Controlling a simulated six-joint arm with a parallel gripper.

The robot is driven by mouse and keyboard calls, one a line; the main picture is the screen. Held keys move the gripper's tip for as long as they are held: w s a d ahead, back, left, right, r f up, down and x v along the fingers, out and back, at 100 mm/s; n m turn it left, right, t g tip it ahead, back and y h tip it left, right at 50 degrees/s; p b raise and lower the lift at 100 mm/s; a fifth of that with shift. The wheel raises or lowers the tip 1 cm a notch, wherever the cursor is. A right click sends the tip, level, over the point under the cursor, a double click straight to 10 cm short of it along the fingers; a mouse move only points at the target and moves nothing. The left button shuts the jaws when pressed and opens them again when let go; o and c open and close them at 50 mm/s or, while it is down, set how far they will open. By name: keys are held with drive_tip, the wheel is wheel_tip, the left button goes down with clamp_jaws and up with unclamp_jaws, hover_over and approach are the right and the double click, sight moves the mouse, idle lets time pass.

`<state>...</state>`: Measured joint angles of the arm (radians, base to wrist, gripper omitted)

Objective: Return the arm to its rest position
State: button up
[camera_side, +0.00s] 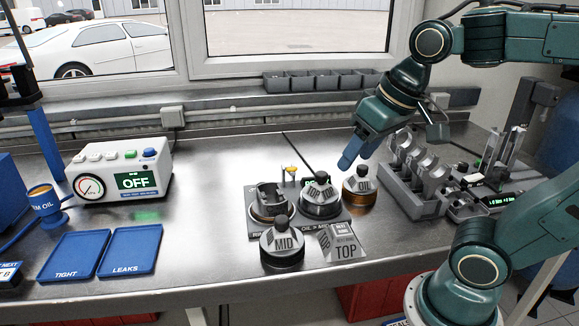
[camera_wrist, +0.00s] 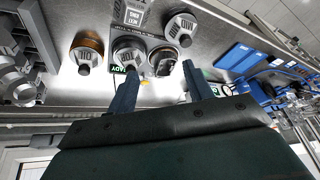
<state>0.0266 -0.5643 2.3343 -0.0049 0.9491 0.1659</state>
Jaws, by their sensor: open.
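My gripper (camera_side: 346,160) hangs above the bench at the right of centre in the side view, pointing down and left. It is above and behind the OIL pot (camera_side: 360,188) and apart from it. In the wrist view both fingers of my gripper (camera_wrist: 161,88) show wide apart with nothing held between them. My arm reaches in from the right.
A grey mat (camera_side: 255,232) bears a TOP-labelled pot (camera_side: 321,198) and a piston (camera_side: 270,200). A MID pot (camera_side: 282,250) stands in front. A rack (camera_side: 405,200) of metal parts stands right. Blue trays (camera_side: 130,250) and a tester (camera_side: 125,178) reading OFF are left.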

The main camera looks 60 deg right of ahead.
drive_tip(key=s, duration=0.1)
drive_tip(key=s+f+n, duration=0.1)
drive_tip(key=s, duration=0.1)
drive_tip(key=s+f+n, duration=0.1)
drive_tip(key=shift+s+a+f+t, duration=0.25)
drive_tip(key=shift+t, duration=0.15)
